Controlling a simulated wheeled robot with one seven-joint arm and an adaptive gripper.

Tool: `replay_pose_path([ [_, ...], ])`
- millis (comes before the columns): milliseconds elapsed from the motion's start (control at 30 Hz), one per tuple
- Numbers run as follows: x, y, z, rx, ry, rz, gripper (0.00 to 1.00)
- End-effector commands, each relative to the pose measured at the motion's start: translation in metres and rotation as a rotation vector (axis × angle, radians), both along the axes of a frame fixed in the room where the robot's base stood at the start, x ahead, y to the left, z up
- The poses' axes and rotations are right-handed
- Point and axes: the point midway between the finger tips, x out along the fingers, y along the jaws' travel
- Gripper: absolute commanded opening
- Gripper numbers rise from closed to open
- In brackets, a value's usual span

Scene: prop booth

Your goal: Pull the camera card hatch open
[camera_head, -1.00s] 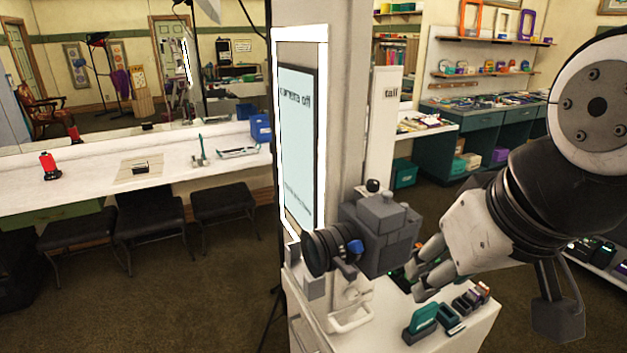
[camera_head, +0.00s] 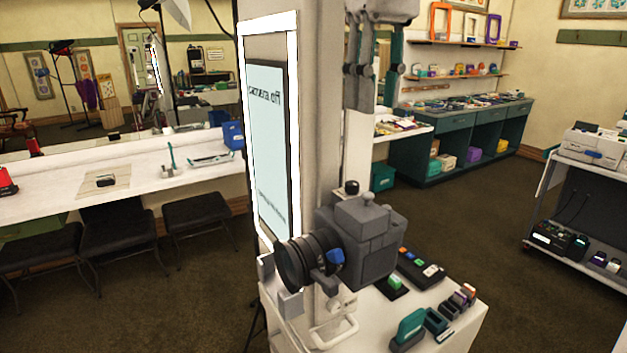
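A dark grey camera (camera_head: 365,236) with a large black lens (camera_head: 305,262) stands on the white stand beside the lit screen panel. Its lens points to the lower left, and a blue knob (camera_head: 336,257) shows on its near side. I cannot make out the card hatch or whether it is open. My gripper (camera_head: 376,103) hangs at the top centre, pointing down, above the camera and apart from it. Its grey fingers with teal parts look spread, with nothing seen between them.
The white stand top (camera_head: 375,325) holds a teal card holder (camera_head: 410,327), several small blocks and a dark tray (camera_head: 420,268) right of the camera. The lit panel (camera_head: 270,140) rises close on the left. Open floor lies to the right, before a cart (camera_head: 585,215).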

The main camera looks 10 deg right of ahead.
Motion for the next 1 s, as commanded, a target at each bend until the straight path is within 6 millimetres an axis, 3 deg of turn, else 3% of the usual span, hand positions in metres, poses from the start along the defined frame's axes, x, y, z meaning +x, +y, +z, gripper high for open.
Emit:
replay_pose_path([
  [167,-0.001,0.0,-0.016,0.0,0.004,0.001,0.35],
  [700,-0.002,0.0,-0.112,0.0,0.002,0.0,0.35],
  [1000,-0.001,0.0,-0.136,0.0,0.0,-0.001,0.35],
])
